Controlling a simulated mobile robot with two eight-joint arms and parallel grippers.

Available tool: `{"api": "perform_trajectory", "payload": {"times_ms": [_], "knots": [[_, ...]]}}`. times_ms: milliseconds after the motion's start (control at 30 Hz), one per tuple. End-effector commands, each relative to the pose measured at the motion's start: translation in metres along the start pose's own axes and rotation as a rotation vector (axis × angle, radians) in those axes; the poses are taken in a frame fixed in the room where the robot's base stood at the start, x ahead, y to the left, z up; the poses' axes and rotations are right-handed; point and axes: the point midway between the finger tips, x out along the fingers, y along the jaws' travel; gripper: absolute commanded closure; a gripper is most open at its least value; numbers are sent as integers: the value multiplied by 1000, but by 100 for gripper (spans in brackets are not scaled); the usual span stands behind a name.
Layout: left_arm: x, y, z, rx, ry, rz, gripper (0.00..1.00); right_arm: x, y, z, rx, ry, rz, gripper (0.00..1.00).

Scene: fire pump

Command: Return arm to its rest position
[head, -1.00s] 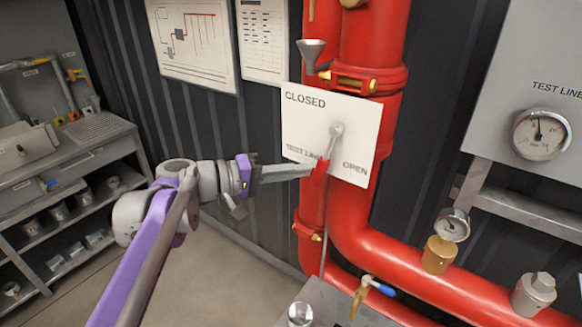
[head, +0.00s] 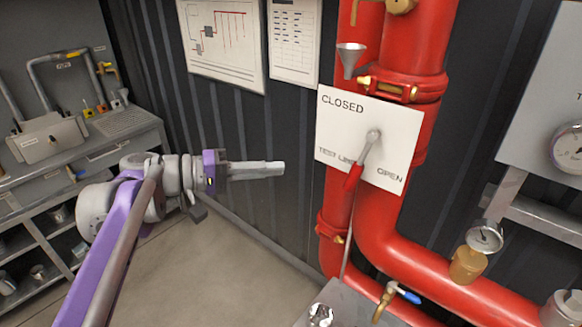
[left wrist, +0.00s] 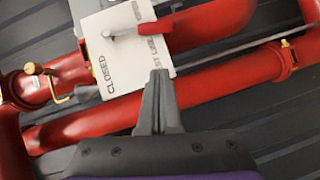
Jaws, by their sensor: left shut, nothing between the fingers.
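My left arm (head: 120,235) comes in from the left in the head view. Its left gripper (head: 275,169) is shut and empty, apart from the valve sign and to its left. In the left wrist view the shut fingers (left wrist: 158,85) point toward the white sign plate (left wrist: 120,50). The sign plate (head: 335,125) reads CLOSED and OPEN. A lever with a red grip (head: 354,177) pivots on it and hangs down, slightly left, between the two words. My right gripper is not in view.
Red pipes (head: 372,225) run down and curve right beside the sign. A funnel (head: 351,58) sits above it. A grey workbench with shelves (head: 130,125) stands at the left. A grey panel with a gauge (head: 570,150) is at the right. The floor below my gripper is clear.

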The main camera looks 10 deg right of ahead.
Motion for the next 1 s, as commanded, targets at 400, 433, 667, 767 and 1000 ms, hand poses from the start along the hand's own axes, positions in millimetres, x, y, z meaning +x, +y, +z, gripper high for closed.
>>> {"api": "perform_trajectory", "payload": {"times_ms": [400,433,667,767,1000], "knots": [[-9,0,0,0,0,0,100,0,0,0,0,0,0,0],[-9,0,0,0,0,0,100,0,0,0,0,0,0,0],[-19,-34,35,-10,4,-172,100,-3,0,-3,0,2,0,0],[-38,-80,76,-12,17,-382,100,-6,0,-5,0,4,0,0],[-122,-203,185,58,91,-935,100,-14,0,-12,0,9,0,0]]}}
